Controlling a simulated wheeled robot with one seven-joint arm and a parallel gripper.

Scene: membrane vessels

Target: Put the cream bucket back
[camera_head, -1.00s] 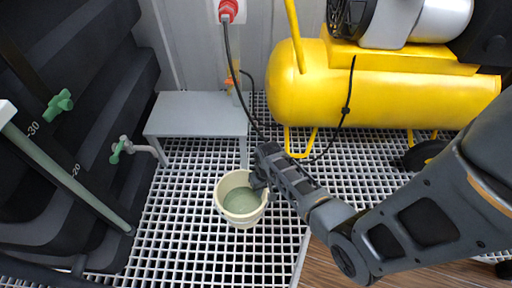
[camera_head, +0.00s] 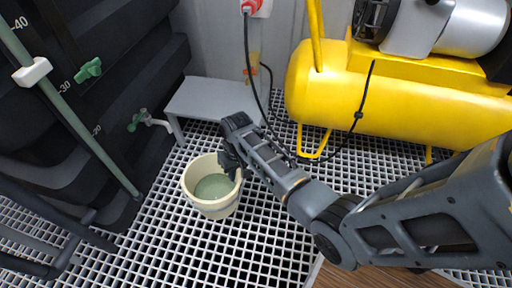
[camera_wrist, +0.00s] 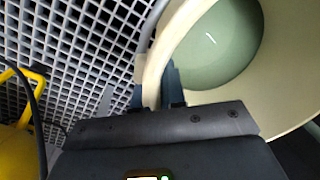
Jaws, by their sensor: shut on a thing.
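The cream bucket (camera_head: 212,207) is in the middle-left of the head view, with greenish liquid (camera_head: 214,186) in the bottom. My gripper (camera_head: 231,163) is at the right side of its rim and is shut on the bucket's wall. In the wrist view the bucket's rim (camera_wrist: 153,72) runs between the fingers of my gripper (camera_wrist: 160,85), and the liquid shows inside. The bucket looks roughly upright over the white grating. I cannot tell how far its base is above the grating.
A low grey bench (camera_head: 213,98) stands behind the bucket. A black stepped tank (camera_head: 110,100) with green-handled taps (camera_head: 137,121) rises at the left. A yellow compressor (camera_head: 400,95) stands at the right, with a black cable (camera_head: 262,95) hanging nearby. White grating (camera_head: 180,255) is clear in front.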

